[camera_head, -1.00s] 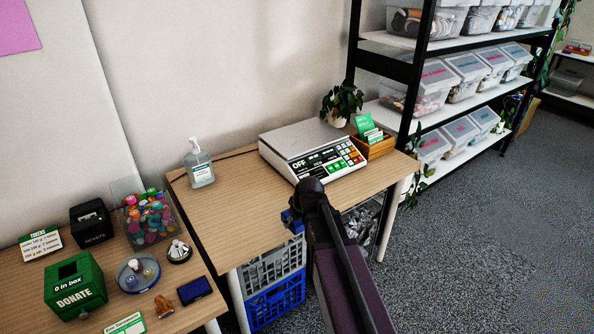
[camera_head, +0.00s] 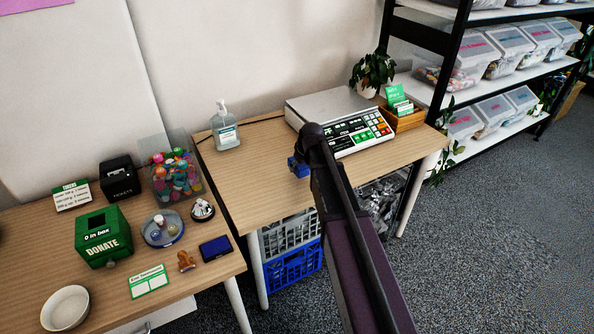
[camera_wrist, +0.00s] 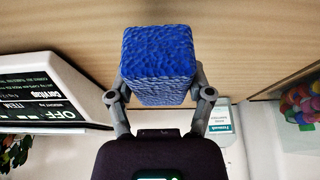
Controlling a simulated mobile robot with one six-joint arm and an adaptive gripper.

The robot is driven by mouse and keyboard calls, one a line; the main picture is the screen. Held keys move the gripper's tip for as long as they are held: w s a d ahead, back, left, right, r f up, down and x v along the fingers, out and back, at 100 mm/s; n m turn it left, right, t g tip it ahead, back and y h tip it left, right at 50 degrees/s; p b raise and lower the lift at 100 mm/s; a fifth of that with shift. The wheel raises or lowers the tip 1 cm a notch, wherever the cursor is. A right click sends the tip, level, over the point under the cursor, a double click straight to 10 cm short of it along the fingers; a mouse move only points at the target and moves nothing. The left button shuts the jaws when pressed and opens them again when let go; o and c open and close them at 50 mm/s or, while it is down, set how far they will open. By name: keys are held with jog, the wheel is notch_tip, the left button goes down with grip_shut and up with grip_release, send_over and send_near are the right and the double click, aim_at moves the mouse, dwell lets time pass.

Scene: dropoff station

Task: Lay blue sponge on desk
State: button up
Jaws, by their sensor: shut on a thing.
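The blue sponge (camera_wrist: 158,62) is a textured blue block, large in the wrist view. My gripper (camera_wrist: 160,88) is shut on it, one finger at each side. In the head view the sponge (camera_head: 299,167) shows as a small blue patch beside the end of my arm, which hides part of it. My gripper's fingers are mostly hidden there. The wooden desk (camera_head: 245,185) with the scale lies behind and below the sponge in that view. I cannot tell the exact gap between the sponge and the desk top.
A scale (camera_head: 340,115) stands on the desk's right part, with a sanitizer bottle (camera_head: 225,128) at its back left. The desk's middle and front left are clear. A lower left table holds a donation box (camera_head: 103,237) and a token bin (camera_head: 176,178). Crates (camera_head: 292,262) stand underneath.

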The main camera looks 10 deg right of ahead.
aim_at(296, 169)
jog(key=shift+w+a, duration=0.15)
jog(key=shift+w, duration=0.55)
jog(key=shift+w, duration=0.1)
jog(key=shift+w+a+f, duration=0.1)
jog(key=shift+w, duration=0.2)
jog(key=shift+w+f+b, duration=0.25)
jog(key=shift+f+b, duration=1.55)
jog(key=shift+b, duration=0.05)
jog(key=shift+f, duration=0.15)
jog(key=o, duration=1)
jog(key=shift+r, duration=0.2)
